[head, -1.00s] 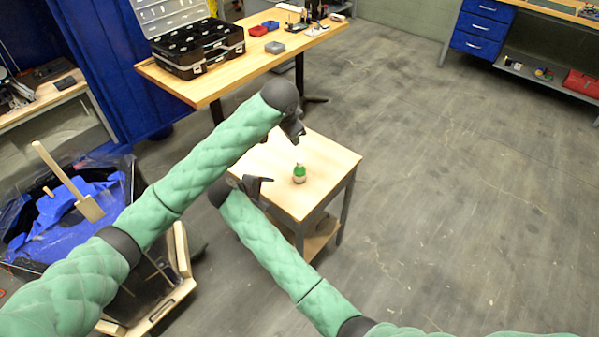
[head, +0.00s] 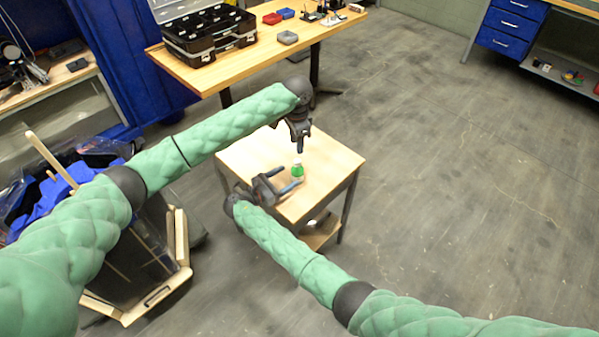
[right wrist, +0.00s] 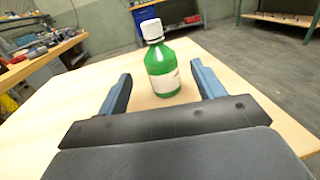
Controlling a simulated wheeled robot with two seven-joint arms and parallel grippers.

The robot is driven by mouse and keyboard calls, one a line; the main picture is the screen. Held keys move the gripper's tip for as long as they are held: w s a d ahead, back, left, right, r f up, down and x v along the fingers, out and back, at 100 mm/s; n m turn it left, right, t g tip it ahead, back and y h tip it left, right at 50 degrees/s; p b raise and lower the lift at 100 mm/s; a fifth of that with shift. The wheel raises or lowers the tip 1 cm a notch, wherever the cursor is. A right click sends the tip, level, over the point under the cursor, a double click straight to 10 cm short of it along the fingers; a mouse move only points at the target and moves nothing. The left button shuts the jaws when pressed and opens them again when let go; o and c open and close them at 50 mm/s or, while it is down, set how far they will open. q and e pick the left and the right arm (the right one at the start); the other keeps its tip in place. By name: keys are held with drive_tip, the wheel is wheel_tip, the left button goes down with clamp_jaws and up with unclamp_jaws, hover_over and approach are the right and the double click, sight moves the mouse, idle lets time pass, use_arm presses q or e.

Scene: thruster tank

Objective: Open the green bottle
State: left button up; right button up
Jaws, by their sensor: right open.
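The green bottle (head: 298,171) stands upright on a small wooden table (head: 325,160). In the right wrist view the bottle (right wrist: 165,84) has a white cap (right wrist: 152,30) and a pale label. My right gripper (head: 290,179) is low at the table's left side, with its fingers open toward the bottle. In the right wrist view the bottle stands ahead, between the lines of the right gripper's two fingers (right wrist: 162,80), with gaps on both sides. My left gripper (head: 300,147) points down, above and slightly behind the bottle. Its fingers overlap in the picture, so its opening is unclear.
A long workbench (head: 240,72) with an open black toolbox (head: 208,40) stands behind the small table. A wooden-framed bin (head: 130,265) with blue material is at left. The floor on the right is clear. The small tabletop holds only the bottle.

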sight(301, 168)
use_arm(q)
drive_tip(key=shift+d, duration=0.1)
use_arm(e)
drive_tip(key=x, duration=0.7)
drive_tip(key=shift+w+d, duration=0.15)
drive_tip(key=shift+c, duration=0.5)
